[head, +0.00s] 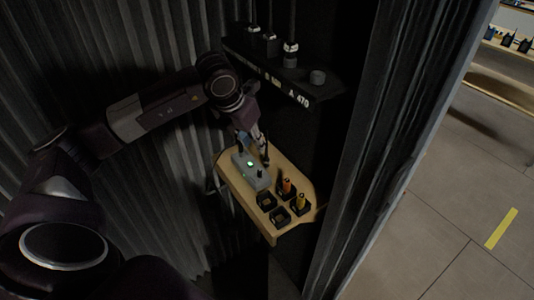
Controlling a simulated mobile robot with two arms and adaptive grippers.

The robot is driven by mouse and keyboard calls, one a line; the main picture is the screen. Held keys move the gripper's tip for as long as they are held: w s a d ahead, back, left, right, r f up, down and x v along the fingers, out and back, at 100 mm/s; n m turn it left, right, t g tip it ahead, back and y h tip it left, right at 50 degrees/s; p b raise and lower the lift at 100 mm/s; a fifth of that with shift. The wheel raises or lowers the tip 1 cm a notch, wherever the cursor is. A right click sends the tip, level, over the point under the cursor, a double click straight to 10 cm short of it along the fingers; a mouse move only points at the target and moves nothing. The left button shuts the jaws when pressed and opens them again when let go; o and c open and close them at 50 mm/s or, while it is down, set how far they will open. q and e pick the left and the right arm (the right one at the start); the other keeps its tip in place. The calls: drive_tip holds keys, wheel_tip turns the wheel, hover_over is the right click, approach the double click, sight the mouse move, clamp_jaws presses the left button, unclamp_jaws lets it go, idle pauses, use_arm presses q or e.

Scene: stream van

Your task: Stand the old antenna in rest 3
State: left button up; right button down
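The rests appear as small black square cups on a wooden shelf (235,190). An orange-topped piece (287,186) stands in one cup and a yellow-topped piece (301,201) in another. A left cup (266,201) and a front cup (279,216) look empty. No rest numbers are legible, and I cannot tell which piece is the old antenna. My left gripper (263,151) points down over the back of the shelf, beside a grey device (250,171) with a lit green spot. A thin dark shape is at its fingertips; whether it is held is unclear. My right gripper is not in view.
A dark upper shelf (285,78) holds several upright dark rods and a short round knob (318,77); one label reads A 470. It overhangs close to my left wrist. Dark ribbed walls stand left and right. Open floor (440,210) lies beyond the right wall.

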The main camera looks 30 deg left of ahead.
sight(266, 134)
use_arm(q)
drive_tip(key=w+p, duration=0.2)
drive_tip(key=w, duration=0.3)
drive_tip(key=shift+w+r, duration=0.15)
drive_tip(key=shift+r, duration=0.05)
drive_tip(key=x, duration=0.2)
drive_tip(key=shift+w+d+f+p, duration=0.1)
drive_tip(key=shift+w+f+p, duration=0.05)
drive_tip(key=shift+w+p, duration=0.2)
drive_tip(key=shift+w+f, duration=0.15)
drive_tip(key=shift+f, duration=0.3)
clamp_jaws()
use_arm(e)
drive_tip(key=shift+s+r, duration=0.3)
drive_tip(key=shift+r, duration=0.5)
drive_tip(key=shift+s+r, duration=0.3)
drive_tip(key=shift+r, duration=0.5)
